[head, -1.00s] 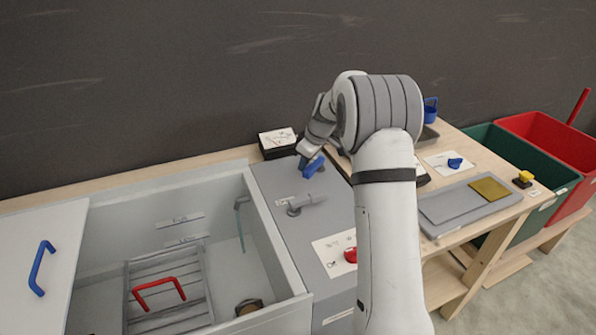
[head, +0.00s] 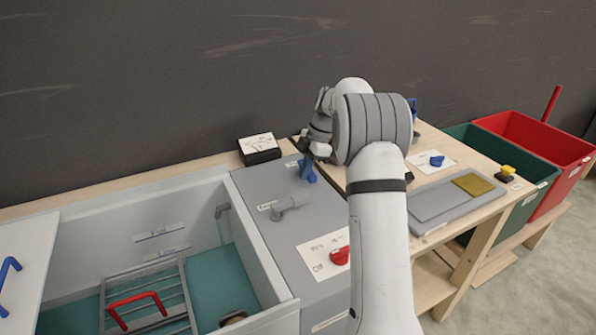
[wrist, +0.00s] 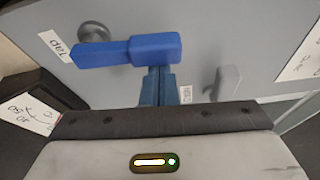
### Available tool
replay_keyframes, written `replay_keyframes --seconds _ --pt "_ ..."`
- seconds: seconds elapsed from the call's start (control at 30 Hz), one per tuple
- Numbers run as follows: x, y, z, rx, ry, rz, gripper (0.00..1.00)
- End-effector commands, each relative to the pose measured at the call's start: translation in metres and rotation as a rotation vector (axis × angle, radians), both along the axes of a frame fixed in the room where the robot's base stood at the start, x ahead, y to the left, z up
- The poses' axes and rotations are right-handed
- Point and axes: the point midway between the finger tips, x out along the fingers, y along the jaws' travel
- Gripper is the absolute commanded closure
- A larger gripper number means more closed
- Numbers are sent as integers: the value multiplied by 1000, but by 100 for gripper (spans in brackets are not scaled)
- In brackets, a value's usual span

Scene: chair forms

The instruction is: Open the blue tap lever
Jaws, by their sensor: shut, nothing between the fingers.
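The blue tap lever (head: 308,174) stands on the grey counter panel right of the basin. In the wrist view the lever (wrist: 125,50) lies across the top, its left end by a round grey pivot and a "TAP" label. My gripper (head: 307,161) is at the lever. In the wrist view its narrow bluish fingers (wrist: 158,85) are shut together, with nothing between them, close against the lever's right part. The lever hides the fingertips, so I cannot tell whether they touch. The basin (head: 235,275) has teal water on its floor below a grey spout pipe (head: 222,211).
A grey fitting (head: 291,205) and a red knob (head: 339,256) are on the panel in front of the lever. A black box (head: 260,151) stands behind it at the wall. A rack with a red handle (head: 137,302) sits in the basin.

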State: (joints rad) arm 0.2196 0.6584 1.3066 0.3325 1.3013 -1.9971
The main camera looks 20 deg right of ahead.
Motion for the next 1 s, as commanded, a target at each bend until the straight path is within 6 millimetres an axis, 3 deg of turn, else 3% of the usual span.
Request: replay_keyframes --seconds 0.8,1.0 --pt "-1 -7 0 -1 -1 -4 100" --pt "-2 4 -1 -1 -1 -3 100"
